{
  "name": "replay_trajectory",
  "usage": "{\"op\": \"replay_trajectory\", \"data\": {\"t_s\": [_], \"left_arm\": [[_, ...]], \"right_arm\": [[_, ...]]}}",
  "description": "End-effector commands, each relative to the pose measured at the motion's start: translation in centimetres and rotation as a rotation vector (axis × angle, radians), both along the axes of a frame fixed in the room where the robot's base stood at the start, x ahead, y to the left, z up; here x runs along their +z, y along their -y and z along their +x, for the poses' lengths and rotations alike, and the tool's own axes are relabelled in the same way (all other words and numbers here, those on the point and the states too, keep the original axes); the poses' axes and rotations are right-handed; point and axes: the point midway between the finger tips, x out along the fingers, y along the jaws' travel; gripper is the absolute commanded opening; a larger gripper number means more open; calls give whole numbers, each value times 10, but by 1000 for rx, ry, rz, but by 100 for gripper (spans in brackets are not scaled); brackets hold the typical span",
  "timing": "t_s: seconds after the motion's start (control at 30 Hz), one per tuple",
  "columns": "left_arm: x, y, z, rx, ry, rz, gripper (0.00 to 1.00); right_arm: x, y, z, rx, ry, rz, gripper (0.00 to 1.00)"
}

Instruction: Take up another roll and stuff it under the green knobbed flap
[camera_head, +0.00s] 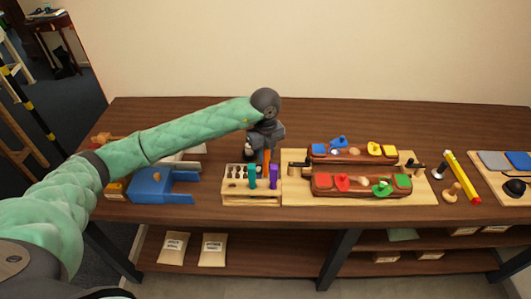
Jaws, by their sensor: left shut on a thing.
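My left gripper (266,154) points down over the right part of the wooden rack (240,196), shut on what looks like an orange roll, mostly hidden by the fingers. A teal roll (252,178) and a purple roll (273,176) stand upright in the rack just below it. The green knobbed flap (382,187) lies on the front brown piece (355,190), right of the gripper, and looks tilted. A red knobbed flap (341,183) is on the same piece. My right gripper is out of view.
The rear brown piece (350,161) carries blue (320,149) and yellow flaps. A yellow pencil-like stick (462,174) and a wooden knobbed piece (451,192) lie right of the light board (295,194).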

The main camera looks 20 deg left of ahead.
Motion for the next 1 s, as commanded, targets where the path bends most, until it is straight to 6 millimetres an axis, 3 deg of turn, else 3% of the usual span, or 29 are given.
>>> {"op": "replay_trajectory", "data": {"t_s": [0.17, 1.0], "left_arm": [[0, 0, -1, -1, -4, 1, 5], [48, 0, 0, 0, -1, 1, 5]], "right_arm": [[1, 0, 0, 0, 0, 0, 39], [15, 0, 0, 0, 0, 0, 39]]}}
